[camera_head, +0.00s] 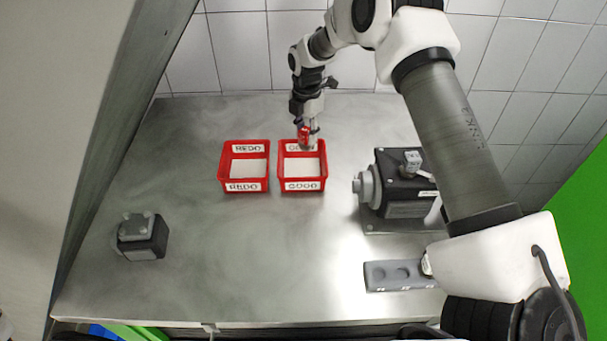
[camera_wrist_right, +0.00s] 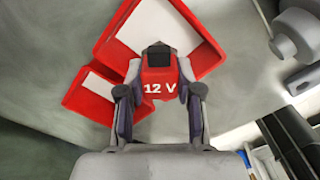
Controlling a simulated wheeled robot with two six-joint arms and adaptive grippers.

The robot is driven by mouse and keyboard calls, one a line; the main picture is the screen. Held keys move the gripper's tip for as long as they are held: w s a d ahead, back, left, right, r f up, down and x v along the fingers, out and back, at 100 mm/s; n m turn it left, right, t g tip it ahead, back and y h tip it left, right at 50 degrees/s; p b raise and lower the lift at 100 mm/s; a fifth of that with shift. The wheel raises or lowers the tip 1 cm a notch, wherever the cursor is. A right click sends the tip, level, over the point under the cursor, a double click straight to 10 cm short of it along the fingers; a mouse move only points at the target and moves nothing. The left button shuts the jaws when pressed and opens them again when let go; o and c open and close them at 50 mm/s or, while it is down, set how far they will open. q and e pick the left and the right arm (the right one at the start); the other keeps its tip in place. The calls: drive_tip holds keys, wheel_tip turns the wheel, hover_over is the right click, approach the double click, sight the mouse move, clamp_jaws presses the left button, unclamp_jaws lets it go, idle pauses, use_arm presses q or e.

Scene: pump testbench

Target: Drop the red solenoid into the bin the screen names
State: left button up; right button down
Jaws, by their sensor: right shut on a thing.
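The red solenoid (camera_head: 304,133), marked "12 V" in the right wrist view (camera_wrist_right: 160,85), is held between the fingers of my right gripper (camera_head: 308,127). The gripper is shut on it, reaching down from the back. In the head view the solenoid overlaps the back label of the GOOD bin (camera_head: 281,173) and appears above its back edge; its exact height is unclear. The REDO bin (camera_head: 222,174) stands just left of it. Both bins are red, open and look empty. No screen text shows. My left gripper is not in view.
A dark pump unit (camera_head: 405,205) stands right of the bins. A grey tray with round recesses (camera_head: 376,276) lies in front of it. A dark grey block-shaped part (camera_head: 143,237) sits at the left front. The table middle before the bins is clear.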

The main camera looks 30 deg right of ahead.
drive_tip(key=shift+w, duration=0.1)
drive_tip(key=c, duration=0.7)
unclamp_jaws()
drive_tip(key=shift+r, duration=0.1)
wheel_tip(320, 180, up, 12)
